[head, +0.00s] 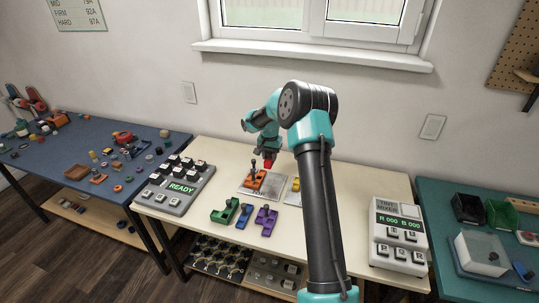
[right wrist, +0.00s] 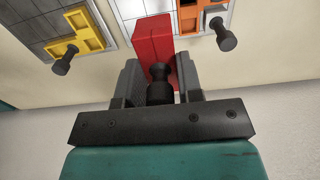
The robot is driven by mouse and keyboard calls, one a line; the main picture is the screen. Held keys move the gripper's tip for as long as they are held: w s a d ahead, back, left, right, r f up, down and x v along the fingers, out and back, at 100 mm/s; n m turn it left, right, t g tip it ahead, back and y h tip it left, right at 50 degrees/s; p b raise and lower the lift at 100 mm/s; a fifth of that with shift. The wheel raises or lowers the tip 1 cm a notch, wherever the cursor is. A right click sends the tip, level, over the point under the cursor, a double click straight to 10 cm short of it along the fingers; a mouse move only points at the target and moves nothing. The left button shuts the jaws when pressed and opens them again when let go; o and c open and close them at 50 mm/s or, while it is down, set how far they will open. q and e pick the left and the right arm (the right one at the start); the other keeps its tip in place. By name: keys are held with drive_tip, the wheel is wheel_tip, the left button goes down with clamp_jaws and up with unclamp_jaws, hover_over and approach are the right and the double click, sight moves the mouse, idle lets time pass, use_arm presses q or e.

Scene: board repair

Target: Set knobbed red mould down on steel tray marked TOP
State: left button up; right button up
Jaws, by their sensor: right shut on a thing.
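My right gripper (head: 268,156) is shut on the black knob of the red mould (right wrist: 153,42). The red mould also shows in the head view (head: 269,163), at the far side of the steel trays. An orange mould (head: 255,180) lies on one steel tray (head: 274,184), with bare metal beside it. In the right wrist view this bare metal (right wrist: 143,8) is beyond the red mould. A yellow mould (head: 295,184) lies on another tray (right wrist: 85,14), partly hidden by my arm in the head view. I cannot read a TOP mark. My left gripper is out of view.
Green (head: 224,211), blue (head: 243,216) and purple (head: 266,220) moulds stand in front of the trays. A panel reading READY (head: 182,189) is at left, a tint mixer (head: 399,236) at right. The orange mould's upright knob (right wrist: 226,40) is near my gripper.

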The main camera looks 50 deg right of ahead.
drive_tip(key=shift+f, duration=4.05)
drive_tip(key=shift+f, duration=0.5)
drive_tip(key=o, duration=1)
drive_tip(key=shift+r, duration=0.1)
wheel_tip(320, 180, up, 17)
drive_tip(key=shift+r, duration=0.15)
